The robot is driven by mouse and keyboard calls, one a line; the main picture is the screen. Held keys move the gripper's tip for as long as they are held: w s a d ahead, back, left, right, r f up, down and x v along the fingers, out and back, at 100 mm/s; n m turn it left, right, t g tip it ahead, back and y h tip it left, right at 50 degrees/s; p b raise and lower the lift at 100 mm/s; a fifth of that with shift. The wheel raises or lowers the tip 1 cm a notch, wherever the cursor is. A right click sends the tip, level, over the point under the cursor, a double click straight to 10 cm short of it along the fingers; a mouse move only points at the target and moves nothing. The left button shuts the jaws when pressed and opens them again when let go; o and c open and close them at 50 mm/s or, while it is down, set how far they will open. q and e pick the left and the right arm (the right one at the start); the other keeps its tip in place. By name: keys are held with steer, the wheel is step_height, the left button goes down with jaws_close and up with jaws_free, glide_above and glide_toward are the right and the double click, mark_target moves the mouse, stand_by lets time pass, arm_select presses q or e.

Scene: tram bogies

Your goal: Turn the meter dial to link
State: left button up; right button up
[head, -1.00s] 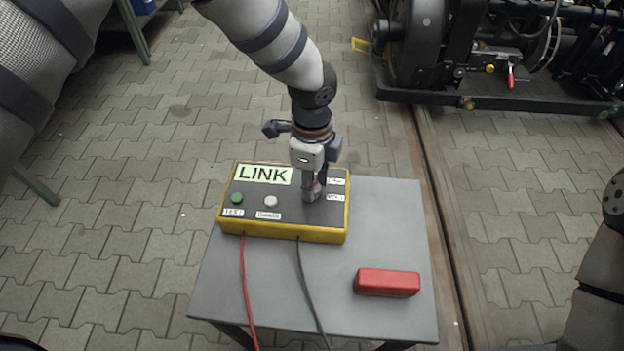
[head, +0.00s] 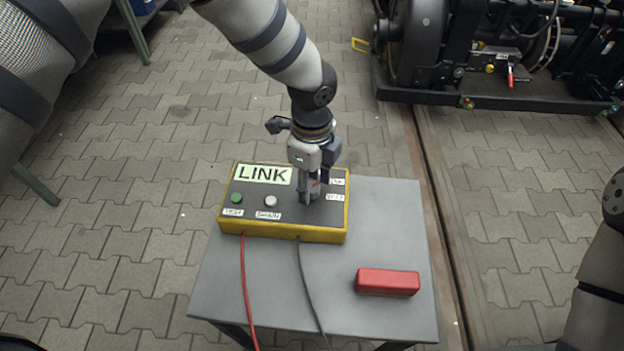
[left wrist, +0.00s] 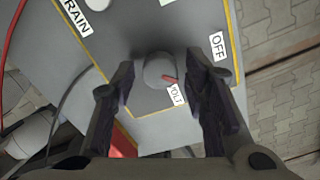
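The meter is a yellow box with a dark top (head: 247,207), lying on a grey table. Its pale green display (head: 263,174) reads LINK. The dial (left wrist: 160,70) is a grey round knob with a red pointer mark, which in the left wrist view points down-right towards the VOLT label (left wrist: 176,94). An OFF label (left wrist: 218,46) lies to the right of the knob. My left gripper (head: 308,195) points down over the dial. In the left wrist view its two fingers (left wrist: 160,75) are spread on either side of the knob, with visible gaps. My right gripper is out of view.
A red block (head: 387,282) lies on the grey table (head: 390,225). A red cable (head: 246,285) and a dark cable (head: 308,285) run off the meter's front. A green button (head: 236,198) and a white button (head: 271,201) sit left of the dial. A bogie (head: 480,60) stands behind.

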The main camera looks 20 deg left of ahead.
mark_target(312, 187)
arm_select(q)
step_height(312, 187, up, 12)
stand_by(0.6)
